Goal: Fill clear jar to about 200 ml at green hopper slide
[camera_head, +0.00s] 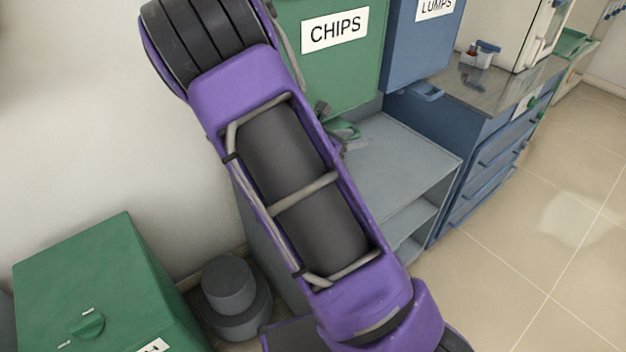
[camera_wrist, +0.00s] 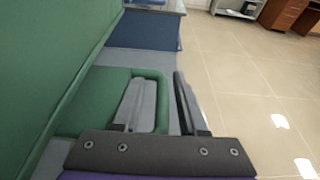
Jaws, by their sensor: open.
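The green hopper (camera_head: 335,65), labelled CHIPS, stands behind my purple arm in the head view. Its green slide (camera_head: 345,130) shows low at the hopper's front, partly hidden by my arm. In the wrist view, a green slide part with a rounded rim (camera_wrist: 163,90) sticks out from the green hopper wall (camera_wrist: 45,70). My gripper (camera_wrist: 158,77) is open. One finger lies across the green part, and its outer rim shows between the two fingers. I cannot tell whether they touch it. No clear jar is visible in either view.
A grey shelf unit (camera_head: 405,150) stands below the hopper. A blue hopper (camera_head: 415,45) labelled LUMPS is to its right, beside blue drawers (camera_head: 500,155). A green bin (camera_head: 95,280) and grey round weights (camera_head: 230,290) stand at lower left. The tiled floor (camera_head: 560,230) at right is clear.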

